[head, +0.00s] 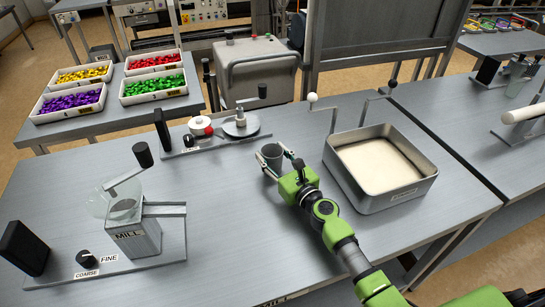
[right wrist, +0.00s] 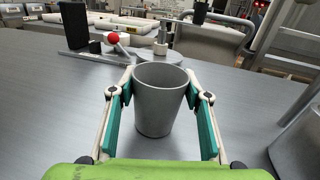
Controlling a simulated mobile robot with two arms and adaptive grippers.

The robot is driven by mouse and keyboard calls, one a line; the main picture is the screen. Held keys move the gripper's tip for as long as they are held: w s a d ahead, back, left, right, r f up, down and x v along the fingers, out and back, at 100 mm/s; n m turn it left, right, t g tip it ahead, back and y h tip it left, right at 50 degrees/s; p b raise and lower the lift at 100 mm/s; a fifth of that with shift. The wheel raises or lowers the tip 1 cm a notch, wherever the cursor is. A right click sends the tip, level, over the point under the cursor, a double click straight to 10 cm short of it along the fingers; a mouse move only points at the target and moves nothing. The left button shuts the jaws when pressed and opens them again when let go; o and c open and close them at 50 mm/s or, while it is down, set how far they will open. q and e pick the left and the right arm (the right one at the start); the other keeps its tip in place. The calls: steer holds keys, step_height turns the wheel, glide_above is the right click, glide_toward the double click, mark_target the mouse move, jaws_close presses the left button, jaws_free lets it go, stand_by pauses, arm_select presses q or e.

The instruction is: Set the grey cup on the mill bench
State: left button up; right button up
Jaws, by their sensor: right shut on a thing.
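The grey cup (head: 271,155) is upright at the middle of the grey mill bench (head: 235,215) in the head view. My right gripper (head: 276,168) is shut on it, with a finger on each side. In the right wrist view the cup (right wrist: 160,98) sits between the teal finger pads and looks empty. Its base appears at or just above the bench top; I cannot tell whether it touches. The mill (head: 135,235), labelled MILL, stands at the left of the bench on a plate with a coarse/fine knob. My left gripper is not in view.
A metal tray (head: 372,200) with pale contents stands right of my right arm. A device with a white-and-red knob and a round plate (head: 238,128) stands behind the cup. Coloured bins (head: 152,89) are on another table. The bench between mill and cup is clear.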

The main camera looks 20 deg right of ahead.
steer(key=shift+f, duration=0.2)
steer(key=o, duration=1.2)
steer(key=shift+c, duration=0.2)
steer(key=shift+r, duration=0.15)
steer(key=shift+r, duration=0.2)
steer(key=v, duration=1)
steer(key=shift+s+d+f, duration=0.1)
steer(key=shift+s+f, duration=0.1)
steer(key=shift+s, duration=0.05)
steer(key=shift+s+d+r, duration=0.1)
steer(key=shift+s+d, duration=0.05)
steer(key=shift+s, duration=0.55)
steer(key=shift+r, duration=0.1)
